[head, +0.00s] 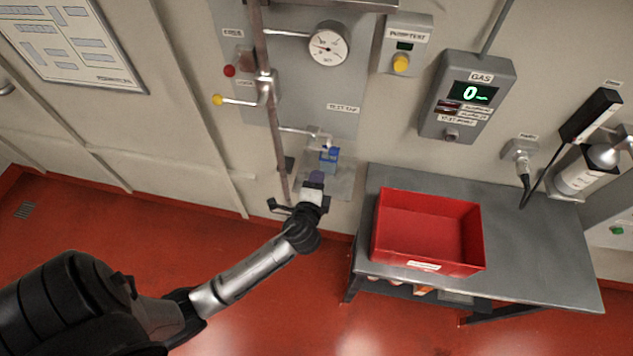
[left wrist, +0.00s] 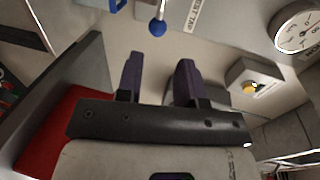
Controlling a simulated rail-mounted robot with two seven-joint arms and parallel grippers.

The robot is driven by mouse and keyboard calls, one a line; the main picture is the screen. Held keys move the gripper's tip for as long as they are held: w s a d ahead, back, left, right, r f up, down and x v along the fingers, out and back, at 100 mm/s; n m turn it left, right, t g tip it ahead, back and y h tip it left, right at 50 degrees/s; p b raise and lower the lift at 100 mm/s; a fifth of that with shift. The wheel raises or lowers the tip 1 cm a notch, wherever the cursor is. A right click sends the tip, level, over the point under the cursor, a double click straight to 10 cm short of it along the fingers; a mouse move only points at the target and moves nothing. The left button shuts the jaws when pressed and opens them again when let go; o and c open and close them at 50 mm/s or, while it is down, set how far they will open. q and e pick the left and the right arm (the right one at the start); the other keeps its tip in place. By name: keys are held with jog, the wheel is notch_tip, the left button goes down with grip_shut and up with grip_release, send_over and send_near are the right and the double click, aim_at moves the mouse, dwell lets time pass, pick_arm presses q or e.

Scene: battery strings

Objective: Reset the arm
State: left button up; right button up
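My left arm reaches in from the lower left in the head view. Its gripper (head: 316,179) is in front of the wall panel, just below a small blue part (head: 329,155) at the end of a short pipe. In the left wrist view the two dark fingers of this gripper (left wrist: 160,75) stand apart, with only wall between them. It is open and empty. From these frames I cannot tell whether it touches anything. My right gripper is not in view.
A vertical pipe (head: 270,115) runs close left of my left gripper. A red bin (head: 428,266) stands on the metal table (head: 530,245) to the right. A gauge (head: 328,44), a yellow-button box (head: 402,45) and a gas meter (head: 467,95) are on the wall. The red floor at left looks clear.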

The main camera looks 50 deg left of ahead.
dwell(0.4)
pick_arm(q)
jog(key=s+d+f+n+g+h, duration=0.2)
jog(key=s+d+n+g+h, duration=0.15)
jog(key=s, duration=0.55)
jog(key=s+d+f+n+g+h, duration=0.1)
jog(key=s+d+n+g+h, duration=0.25)
jog(key=s, duration=0.45)
jog(key=s+d+f+n+g+h, duration=0.25)
jog(key=s+d, duration=0.25)
jog(key=s, duration=0.4)
notch_tip(320, 180, up, 16)
jog(key=p, duration=1.5)
jog(key=shift+w+a+f, duration=0.15)
jog(key=shift+w+f, duration=0.05)
jog(key=shift+w, duration=0.2)
